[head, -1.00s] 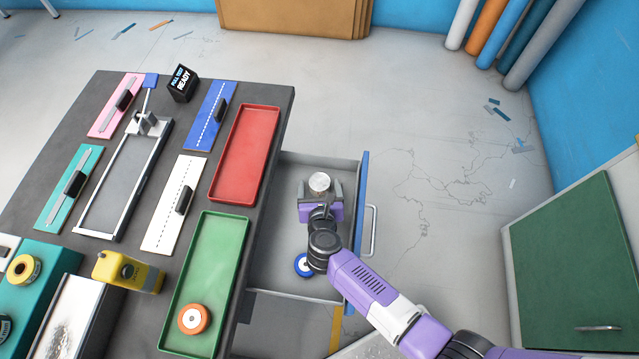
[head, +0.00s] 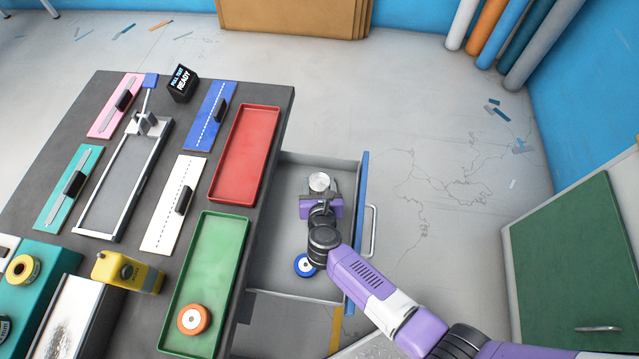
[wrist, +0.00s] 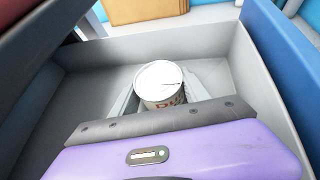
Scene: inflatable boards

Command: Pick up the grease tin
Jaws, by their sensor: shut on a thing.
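The grease tin (head: 319,181) is a small round can with a pale silver lid, inside the open drawer (head: 285,275). In the wrist view the tin (wrist: 160,84) stands upright between the fingers, with dark lettering on its side. My gripper (head: 320,188) reaches down into the drawer and is shut on the tin. In the wrist view the gripper (wrist: 160,97) has one finger on each side of the tin. The tin's lower part is hidden behind the gripper body, and I cannot tell whether it touches the drawer floor.
A blue and white roll (head: 306,265) lies in the drawer beside my arm. The drawer's blue front (head: 358,230) stands right. On the table left are a red tray (head: 245,155) and a green tray (head: 205,270) holding an orange roll (head: 194,319). A green cabinet (head: 570,265) stands right.

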